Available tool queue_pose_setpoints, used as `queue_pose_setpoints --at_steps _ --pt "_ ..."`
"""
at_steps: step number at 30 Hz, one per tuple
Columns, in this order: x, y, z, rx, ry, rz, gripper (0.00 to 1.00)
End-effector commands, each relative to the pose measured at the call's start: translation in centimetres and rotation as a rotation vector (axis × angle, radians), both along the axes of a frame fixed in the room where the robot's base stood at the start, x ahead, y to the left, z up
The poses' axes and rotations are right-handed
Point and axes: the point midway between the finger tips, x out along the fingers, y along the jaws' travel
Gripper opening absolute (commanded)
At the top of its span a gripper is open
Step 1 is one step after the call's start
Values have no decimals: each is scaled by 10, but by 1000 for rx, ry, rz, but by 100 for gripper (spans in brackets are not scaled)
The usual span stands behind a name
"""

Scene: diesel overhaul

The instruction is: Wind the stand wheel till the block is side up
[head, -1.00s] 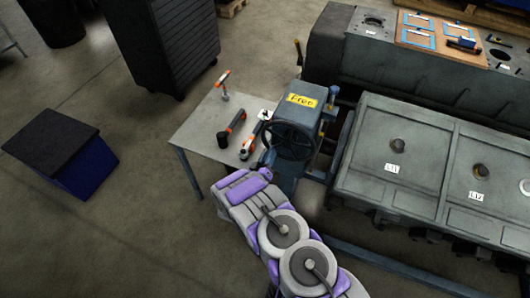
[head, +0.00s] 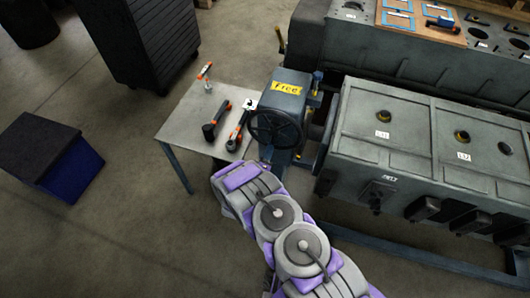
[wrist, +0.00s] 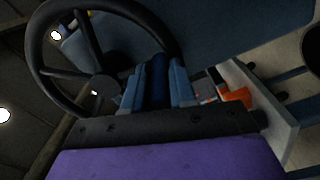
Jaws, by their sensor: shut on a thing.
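The stand wheel (head: 276,127) is a dark spoked handwheel on the front of the grey stand head (head: 291,90), which carries a yellow "Free" label. The wheel also fills the upper left of the wrist view (wrist: 98,88). The grey engine block (head: 425,115) sits right of the stand, tilted. A broad face with round holes and tags slopes toward me, and a lower face with dark fittings shows under it. My gripper (wrist: 157,85) is shut around a dark blue upright piece at the wheel's rim, seemingly its handle. In the head view my arm hides the fingertips.
A small table (head: 185,118) with several orange-and-black tools stands left of the stand. A blue box with a dark lid (head: 72,170) and a dark cabinet (head: 150,45) are farther left. Another long grey engine body (head: 350,45) lies behind. A blue rail (head: 400,258) runs below the block.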

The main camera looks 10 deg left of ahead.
Motion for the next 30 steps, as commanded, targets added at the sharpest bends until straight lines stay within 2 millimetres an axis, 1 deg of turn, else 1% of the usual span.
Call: queue_pose_setpoints --at_steps 1,18,19,26,30 --pt "-2 -5 -5 -5 11 -4 0" --pt "-2 -7 -5 -2 12 -6 0" --pt "-2 -7 -5 -1 12 -6 27" --pt "-2 -6 -3 1 7 -4 49" --pt "-2 -5 -2 1 4 -4 51"
